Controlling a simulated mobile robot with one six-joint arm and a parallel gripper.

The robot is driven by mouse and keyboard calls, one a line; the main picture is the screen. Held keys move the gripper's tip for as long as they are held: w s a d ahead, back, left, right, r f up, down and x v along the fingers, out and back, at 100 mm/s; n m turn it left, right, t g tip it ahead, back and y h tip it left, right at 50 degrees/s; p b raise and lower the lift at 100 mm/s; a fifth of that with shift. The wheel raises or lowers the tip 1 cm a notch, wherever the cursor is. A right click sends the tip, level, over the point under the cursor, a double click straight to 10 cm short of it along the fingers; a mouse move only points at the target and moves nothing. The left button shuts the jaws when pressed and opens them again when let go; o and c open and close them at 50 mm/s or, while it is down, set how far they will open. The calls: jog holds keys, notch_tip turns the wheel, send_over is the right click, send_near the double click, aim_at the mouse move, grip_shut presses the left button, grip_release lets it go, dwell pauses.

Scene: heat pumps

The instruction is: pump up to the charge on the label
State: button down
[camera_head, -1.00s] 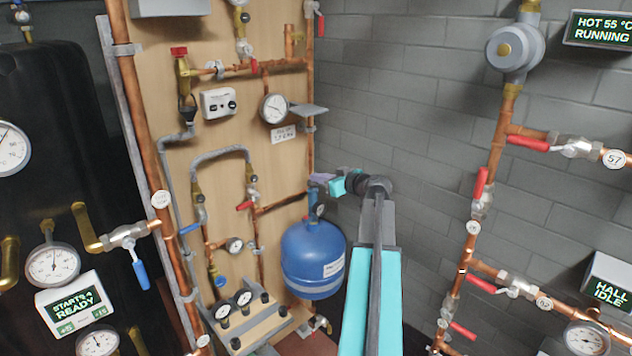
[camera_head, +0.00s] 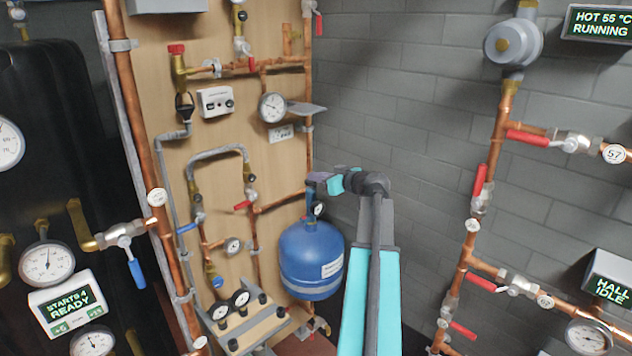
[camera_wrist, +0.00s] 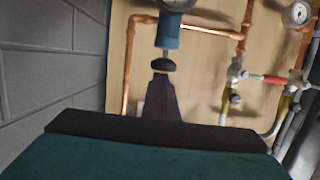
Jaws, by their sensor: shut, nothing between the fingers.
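The blue expansion vessel (camera_head: 310,250) hangs low at the board's right side, with a white label (camera_head: 332,268) too small to read. A blue stem and a small dial gauge (camera_head: 319,209) sit on top of it. In the wrist view, which appears turned over, a black cap (camera_wrist: 162,65) sits on the end of the blue stem (camera_wrist: 167,38). My gripper (camera_head: 319,178) is just above the vessel's stem. Its dark purple fingertips (camera_wrist: 162,84) are shut and empty close to the cap; I cannot tell if they touch it.
Copper pipes with a red-handled valve (camera_head: 243,205) run left of the vessel. A shelf bracket (camera_head: 306,108), a large gauge (camera_head: 272,107) and a small sign (camera_head: 280,133) are above. Pipework (camera_head: 473,225) stands on the right wall. Bare grey wall (camera_head: 420,130) lies between.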

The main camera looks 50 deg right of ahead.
jog(key=s+r+b, duration=0.2)
jog(key=s+r, duration=0.3)
jog(key=s, duration=0.4)
jog(key=shift+s+a+b, duration=0.3)
jog(key=shift+s+b, duration=0.05)
jog(key=shift+s, duration=0.05)
jog(key=shift+r, duration=0.15)
dwell(1.1)
jog(key=shift+s+a+r+p, duration=0.1)
jog(key=shift+r+p, duration=1.05)
jog(key=shift+r, duration=0.8)
jog(key=w+f+p, duration=0.4)
jog(key=w+f, duration=0.2)
jog(key=w, duration=0.3)
jog(key=shift+w+d+f, duration=0.25)
jog(key=shift+w+d, duration=0.1)
